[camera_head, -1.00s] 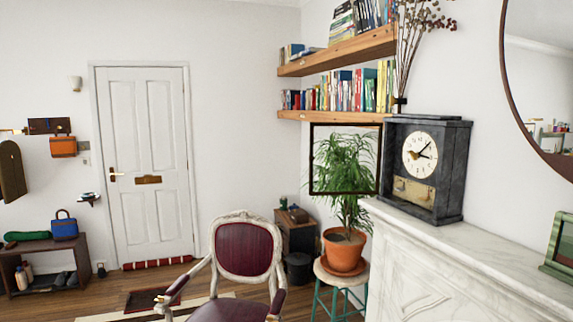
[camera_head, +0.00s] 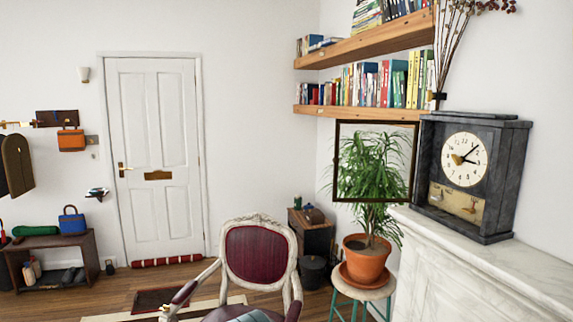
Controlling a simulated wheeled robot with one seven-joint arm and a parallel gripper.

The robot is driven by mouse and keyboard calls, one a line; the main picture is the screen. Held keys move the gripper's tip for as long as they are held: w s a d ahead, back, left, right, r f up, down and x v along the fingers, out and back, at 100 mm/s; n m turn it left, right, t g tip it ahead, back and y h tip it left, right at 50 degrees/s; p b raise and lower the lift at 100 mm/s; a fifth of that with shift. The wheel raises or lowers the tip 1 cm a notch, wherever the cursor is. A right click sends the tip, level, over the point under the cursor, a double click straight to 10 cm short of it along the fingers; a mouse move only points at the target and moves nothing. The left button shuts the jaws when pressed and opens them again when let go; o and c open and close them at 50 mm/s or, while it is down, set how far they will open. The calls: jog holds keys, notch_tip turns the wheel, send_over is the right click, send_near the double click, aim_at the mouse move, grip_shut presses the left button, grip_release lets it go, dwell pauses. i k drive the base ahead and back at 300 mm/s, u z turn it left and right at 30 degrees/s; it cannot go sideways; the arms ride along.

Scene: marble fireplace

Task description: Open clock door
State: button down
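The clock (camera_head: 487,205) stands upright on the marble mantel at the right. It has a dark grey case, a round cream dial (camera_head: 464,160) with black hands, and a tan lower panel (camera_head: 456,203). A dark square-framed glass door (camera_head: 375,160) stands out to the left of the case, swung wide open. The plant shows through it. My gripper is not in view.
The white marble mantel (camera_head: 490,272) runs along the right and is clear in front of the clock. A potted plant (camera_head: 367,258) on a stool, a red chair (camera_head: 249,267) and wooden bookshelves (camera_head: 370,113) are nearby. A white room door (camera_head: 156,160) is at the back left.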

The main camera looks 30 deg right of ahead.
aim_at(335, 159)
jog(key=z, duration=0.2)
jog(key=i, duration=0.95)
jog(key=z, duration=0.5)
